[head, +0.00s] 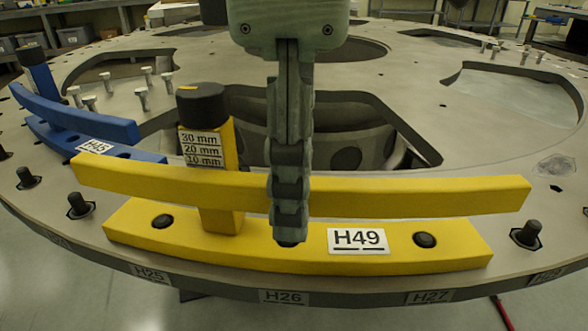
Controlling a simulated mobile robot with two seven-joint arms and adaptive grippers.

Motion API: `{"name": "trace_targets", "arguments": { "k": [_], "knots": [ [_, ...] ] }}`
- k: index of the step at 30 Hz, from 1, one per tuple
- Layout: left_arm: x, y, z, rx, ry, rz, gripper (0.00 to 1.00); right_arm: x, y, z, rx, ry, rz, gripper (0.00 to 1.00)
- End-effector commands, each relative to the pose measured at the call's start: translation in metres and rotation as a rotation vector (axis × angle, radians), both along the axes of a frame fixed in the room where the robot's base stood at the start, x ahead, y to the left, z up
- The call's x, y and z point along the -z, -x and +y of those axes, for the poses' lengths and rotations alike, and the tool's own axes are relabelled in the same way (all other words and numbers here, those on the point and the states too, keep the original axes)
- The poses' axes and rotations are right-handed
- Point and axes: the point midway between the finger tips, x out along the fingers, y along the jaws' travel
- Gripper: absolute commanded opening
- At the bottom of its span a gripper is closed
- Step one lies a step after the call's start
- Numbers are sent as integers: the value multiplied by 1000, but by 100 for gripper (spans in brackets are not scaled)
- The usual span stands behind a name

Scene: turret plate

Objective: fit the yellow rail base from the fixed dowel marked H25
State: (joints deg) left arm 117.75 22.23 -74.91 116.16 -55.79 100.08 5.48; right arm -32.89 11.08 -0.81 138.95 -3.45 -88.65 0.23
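The yellow rail base (300,254), labelled H49, lies along the near rim of the turret plate (440,101), above the rim labels H25 (150,273), H26 and H27. A dark round spot shows near each end of the base; I cannot tell whether these are dowel tops or holes. A yellow post with a black knob (202,104) and a curved yellow rail (430,196) stand over the base. My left gripper (289,222) points down at the middle, in front of the rail. Its fingers show edge-on, so its opening is hidden. My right gripper is out of view.
A blue rail assembly (75,120), labelled H45, stands at the left. Black dowels (527,234) stand on the rim on both sides of the yellow base. Several pale pins (143,98) stand farther back. Large openings cut the plate.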

Motion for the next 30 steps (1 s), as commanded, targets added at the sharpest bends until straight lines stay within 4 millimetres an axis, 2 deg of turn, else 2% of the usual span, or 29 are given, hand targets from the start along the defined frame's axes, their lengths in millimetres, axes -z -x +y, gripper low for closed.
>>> {"name": "trace_targets", "arguments": {
  "k": [8, 11, 21, 25, 30],
  "knots": [
    [-5, -1, 0, -2, 1, -1, 42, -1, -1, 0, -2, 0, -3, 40],
    [-19, -1, -1, -2, 1, -2, 42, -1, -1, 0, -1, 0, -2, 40],
    [-90, 1, -1, -2, 3, -2, 42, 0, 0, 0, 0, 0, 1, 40],
    [-109, 1, -1, -1, 1, -1, 42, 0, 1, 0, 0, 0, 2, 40],
    [-120, 2, -1, 0, 0, -1, 42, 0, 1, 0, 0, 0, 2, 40]
  ]
}}
